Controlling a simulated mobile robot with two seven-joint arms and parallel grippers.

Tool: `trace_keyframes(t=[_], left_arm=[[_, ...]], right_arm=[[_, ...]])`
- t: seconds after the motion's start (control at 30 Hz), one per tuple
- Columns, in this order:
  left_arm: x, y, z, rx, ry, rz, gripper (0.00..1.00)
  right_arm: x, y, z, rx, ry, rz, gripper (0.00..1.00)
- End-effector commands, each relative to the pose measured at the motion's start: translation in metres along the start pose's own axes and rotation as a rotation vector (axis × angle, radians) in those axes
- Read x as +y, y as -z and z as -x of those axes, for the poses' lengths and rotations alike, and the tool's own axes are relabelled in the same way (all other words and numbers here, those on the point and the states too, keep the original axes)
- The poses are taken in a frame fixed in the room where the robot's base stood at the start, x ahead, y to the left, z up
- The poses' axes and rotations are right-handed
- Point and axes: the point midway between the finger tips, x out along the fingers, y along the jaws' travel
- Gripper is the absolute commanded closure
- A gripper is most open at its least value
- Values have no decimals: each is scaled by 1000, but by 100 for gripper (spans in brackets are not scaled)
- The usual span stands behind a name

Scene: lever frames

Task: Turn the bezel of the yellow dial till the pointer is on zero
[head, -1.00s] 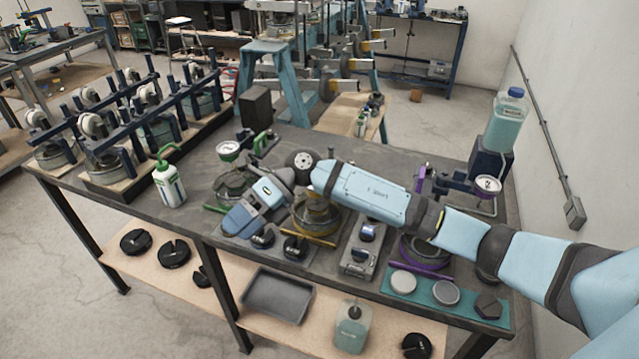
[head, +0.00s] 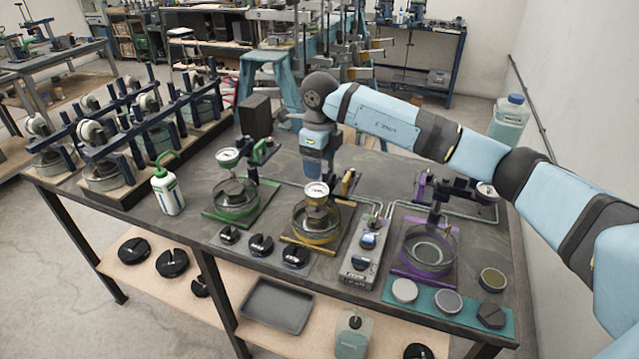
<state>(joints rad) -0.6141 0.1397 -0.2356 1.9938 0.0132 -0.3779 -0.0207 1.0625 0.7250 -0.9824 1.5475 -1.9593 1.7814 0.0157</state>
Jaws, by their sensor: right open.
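The yellow dial (head: 316,192) is a small gauge with a white face, above a round dish with a yellow rim (head: 318,232) on a yellow-edged plate. The face is too small to read its pointer. My right gripper (head: 316,176) points down just behind and above the dial, open; its fingertips are hard to make out. I cannot tell whether it touches the bezel. My left gripper is not in view.
A green station with its dial (head: 228,157) stands to the left and a purple station with its dial (head: 486,190) to the right. A grey control box (head: 362,262) stands right of the yellow station. A white bottle (head: 168,190) stands on the left.

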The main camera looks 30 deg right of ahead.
Motion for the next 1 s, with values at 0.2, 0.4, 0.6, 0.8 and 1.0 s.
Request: trace_keyframes(t=[0.2,0.4,0.6,0.8,1.0], left_arm=[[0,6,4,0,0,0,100],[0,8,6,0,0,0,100],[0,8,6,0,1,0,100],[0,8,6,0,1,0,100],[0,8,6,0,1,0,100]], right_arm=[[1,0,-44,2,-3,1,28],[1,0,-66,1,-2,1,28],[1,0,-72,-2,-1,1,28],[1,0,-72,-1,-1,1,32],[1,0,-72,-1,-1,1,62]])
